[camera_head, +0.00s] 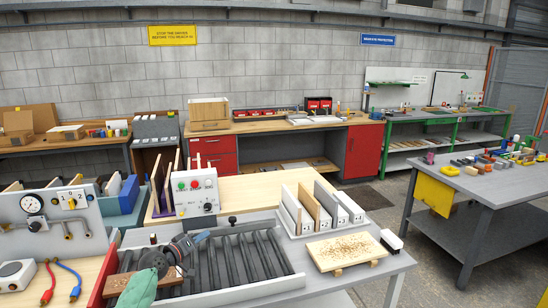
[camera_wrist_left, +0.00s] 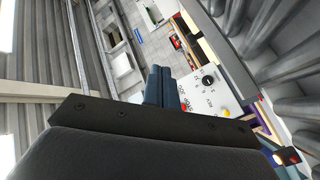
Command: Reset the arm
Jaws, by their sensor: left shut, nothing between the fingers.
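My left gripper (camera_head: 201,238) is low over the ribbed grey tray in the head view, in front of the control box. Its dark teal fingers also show in the left wrist view (camera_wrist_left: 162,87), close together and empty. My right gripper is in neither view. A white rack (camera_head: 303,227) holds several upright boards (camera_head: 317,208) on the right of the near table, away from my left gripper. More thin upright boards (camera_head: 157,183) stand left of and behind the control box.
A white control box (camera_head: 196,192) with green and red buttons stands behind the ribbed tray (camera_head: 262,265). A wooden board on feet (camera_head: 346,249) lies in front of the rack. A gauge panel (camera_head: 50,215) stands at left. A cluttered grey table (camera_head: 488,184) is at right.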

